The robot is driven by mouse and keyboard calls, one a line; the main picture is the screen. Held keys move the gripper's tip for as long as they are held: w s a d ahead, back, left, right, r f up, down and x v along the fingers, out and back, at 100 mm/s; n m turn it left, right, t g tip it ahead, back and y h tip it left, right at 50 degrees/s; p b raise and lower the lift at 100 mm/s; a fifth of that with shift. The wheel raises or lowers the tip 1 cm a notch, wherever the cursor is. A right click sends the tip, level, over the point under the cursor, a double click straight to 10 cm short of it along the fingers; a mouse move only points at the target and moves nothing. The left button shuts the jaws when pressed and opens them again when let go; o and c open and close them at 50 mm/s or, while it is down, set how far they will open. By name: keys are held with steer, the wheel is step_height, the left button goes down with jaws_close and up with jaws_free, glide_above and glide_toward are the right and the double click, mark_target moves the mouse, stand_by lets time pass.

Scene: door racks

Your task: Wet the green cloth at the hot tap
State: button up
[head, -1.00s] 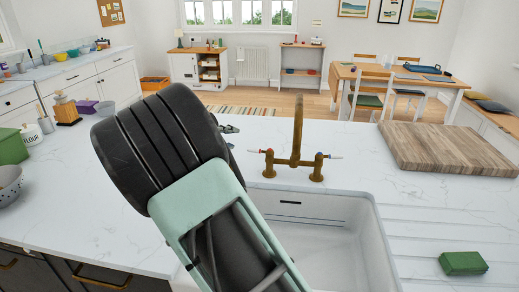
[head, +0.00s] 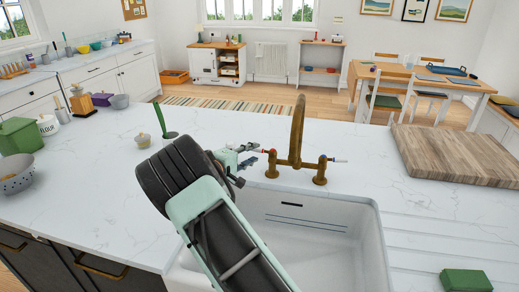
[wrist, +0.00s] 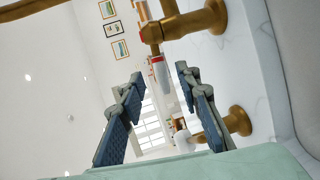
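The brass tap (head: 297,135) stands behind the white sink (head: 300,225). Its left lever, the hot one with red marking (head: 266,151), is beside my gripper (head: 256,160). In the wrist view my gripper (wrist: 160,74) is open, its two blue-padded fingers apart on either side of the white lever with the red band (wrist: 157,59). I cannot tell whether a finger touches it. The right lever (head: 334,159) has blue marking. The green cloth (head: 465,281), a folded block, lies on the worktop at the bottom right, away from my gripper.
A wooden board (head: 455,155) lies right of the tap. A green box (head: 20,137) and grey colander (head: 16,174) are at the left. The worktop between them and the sink is mostly clear.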

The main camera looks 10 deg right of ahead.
mark_target(257, 151)
steer(key=shift+p+x, duration=0.35)
steer(key=shift+x, duration=2.05)
jaws_close()
